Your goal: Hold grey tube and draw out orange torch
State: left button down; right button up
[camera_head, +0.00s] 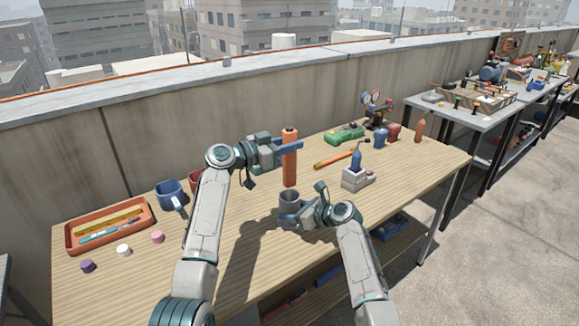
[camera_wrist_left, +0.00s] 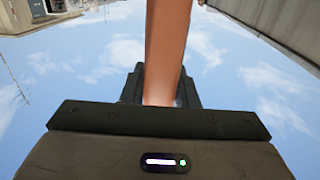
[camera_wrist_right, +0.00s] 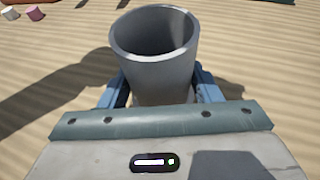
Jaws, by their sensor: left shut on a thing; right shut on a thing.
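The orange torch (camera_head: 290,160) is upright in the head view, and my left gripper (camera_head: 290,147) is shut on its upper part. The torch also fills the middle of the left wrist view (camera_wrist_left: 167,50). The grey tube (camera_head: 289,199) stands upright on the table, and my right gripper (camera_head: 290,215) is shut around its side. In the right wrist view the tube (camera_wrist_right: 155,60) is open at the top and looks empty inside. The torch's lower end is in sight, above and behind the tube's rim in the head view, apart from it.
The wooden table (camera_head: 240,255) holds an orange tray (camera_head: 110,226) with pens, a blue mug (camera_head: 171,193) and small caps at left. A grey block with a blue-handled tool (camera_head: 357,172), an orange stick (camera_head: 334,159) and a green tool (camera_head: 344,134) lie to the right.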

aim_at(290, 127)
pick_arm(q)
jog(key=shift+r, duration=2.25)
pick_arm(e)
jog(key=o, duration=1.5)
pick_arm(q)
jog(key=shift+r+p, duration=0.35)
pick_arm(e)
jog(key=shift+s+d+r, duration=0.1)
jog(key=shift+d+r, duration=0.05)
jog(key=shift+r, duration=0.05)
pick_arm(q)
notch_tip(290, 127, up, 8)
jog(key=p, duration=0.8)
jog(key=shift+r, duration=0.1)
pick_arm(e)
jog(key=v, duration=0.7)
jog(key=shift+d+r, duration=0.1)
jog(key=shift+r, duration=0.05)
pick_arm(q)
jog(key=shift+s+r+p, duration=0.1)
jog(key=shift+r+p, duration=0.45)
jog(key=shift+p, duration=0.1)
pick_arm(e)
jog(key=shift+s+d+r, duration=0.15)
jog(key=shift+s+d, duration=0.35)
jog(key=shift+s, duration=0.05)
pick_arm(q)
jog(key=shift+f, duration=0.1)
pick_arm(e)
jog(key=shift+w, duration=0.1)
